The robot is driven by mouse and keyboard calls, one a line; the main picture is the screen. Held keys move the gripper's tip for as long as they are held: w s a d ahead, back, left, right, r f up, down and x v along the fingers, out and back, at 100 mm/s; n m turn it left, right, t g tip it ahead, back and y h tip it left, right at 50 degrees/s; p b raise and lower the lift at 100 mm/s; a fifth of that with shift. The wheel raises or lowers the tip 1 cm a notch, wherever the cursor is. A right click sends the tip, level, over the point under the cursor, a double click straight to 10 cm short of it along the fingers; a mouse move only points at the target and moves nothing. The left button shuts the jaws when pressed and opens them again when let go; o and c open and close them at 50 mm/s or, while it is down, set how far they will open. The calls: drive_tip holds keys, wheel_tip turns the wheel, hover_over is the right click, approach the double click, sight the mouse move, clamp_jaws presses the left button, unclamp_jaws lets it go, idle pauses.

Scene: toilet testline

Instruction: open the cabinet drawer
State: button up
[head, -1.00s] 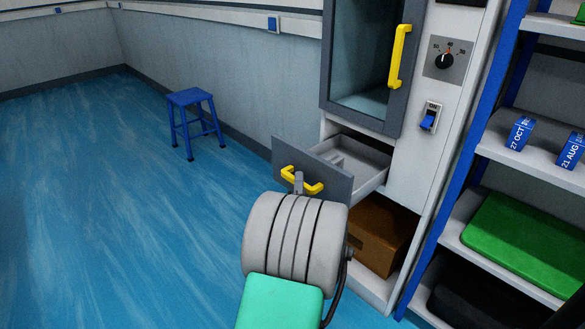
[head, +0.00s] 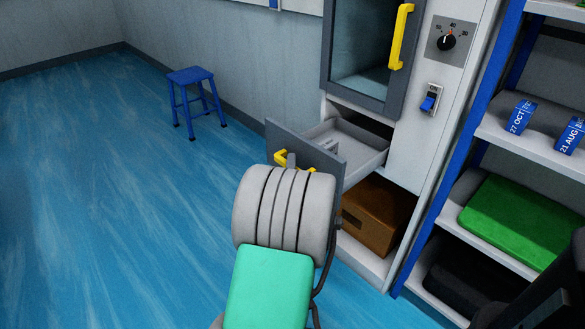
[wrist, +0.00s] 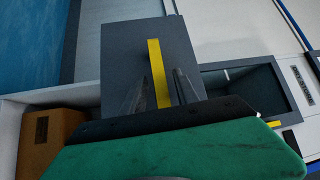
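The cabinet drawer stands pulled out of the white cabinet; its grey front (head: 322,160) and pale, hollow inside (head: 352,146) show in the head view. In the wrist view the drawer front (wrist: 118,50) faces me, with its yellow bar handle (wrist: 156,70) in the middle. My gripper (wrist: 160,82) has one finger on each side of the handle and looks shut on it. In the head view my arm's grey wrist hides most of the gripper and part of the handle (head: 282,158).
A brown box (head: 378,216) sits in the open bay under the drawer. Above is a glass door with a yellow handle (head: 401,36). A shelf rack with a green case (head: 520,222) stands at right. A blue stool (head: 196,95) stands on open floor at left.

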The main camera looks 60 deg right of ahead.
drive_tip(key=b+v, duration=0.3)
drive_tip(key=v, duration=0.4)
drive_tip(key=shift+s+a, duration=0.25)
drive_tip(key=shift+a, duration=0.1)
